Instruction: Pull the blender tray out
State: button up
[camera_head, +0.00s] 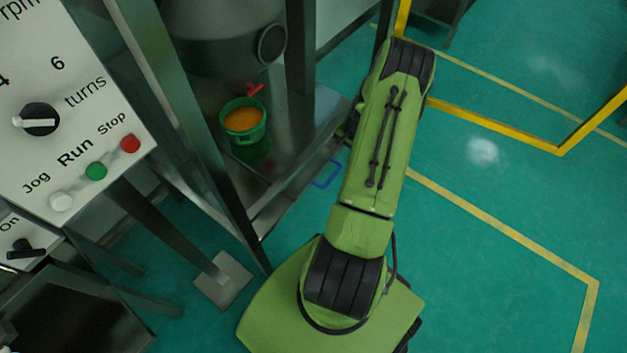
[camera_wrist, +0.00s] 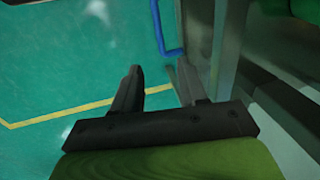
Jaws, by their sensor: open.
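A blue handle (camera_head: 327,174) sticks out at the lower right edge of the metal machine frame, just left of my arm. I take it to be the tray's handle; the tray itself I cannot make out clearly. In the wrist view the blue handle (camera_wrist: 163,32) shows at the top, beyond my fingertips. My gripper (camera_wrist: 158,68) is open and empty, its fingers apart and not touching the handle. In the head view my own arm hides the gripper.
A green bucket (camera_head: 243,136) with orange contents stands inside the metal frame under a grey vessel (camera_head: 228,35). A control panel (camera_head: 60,110) with a knob and buttons is at the left. Open green floor (camera_head: 500,180) with yellow lines lies to the right.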

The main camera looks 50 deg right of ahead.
aim_at(334, 174)
jog(key=w+f+b, duration=0.1)
jog(key=f, duration=0.4)
jog(key=w+f+b, duration=0.1)
jog(key=f+b, duration=0.1)
jog(key=f, duration=0.3)
jog(key=f+b, duration=0.2)
jog(key=f, duration=0.3)
jog(key=shift+w+f, duration=0.2)
jog(key=shift+w, duration=0.2)
jog(key=shift+c, duration=0.2)
grip_shut()
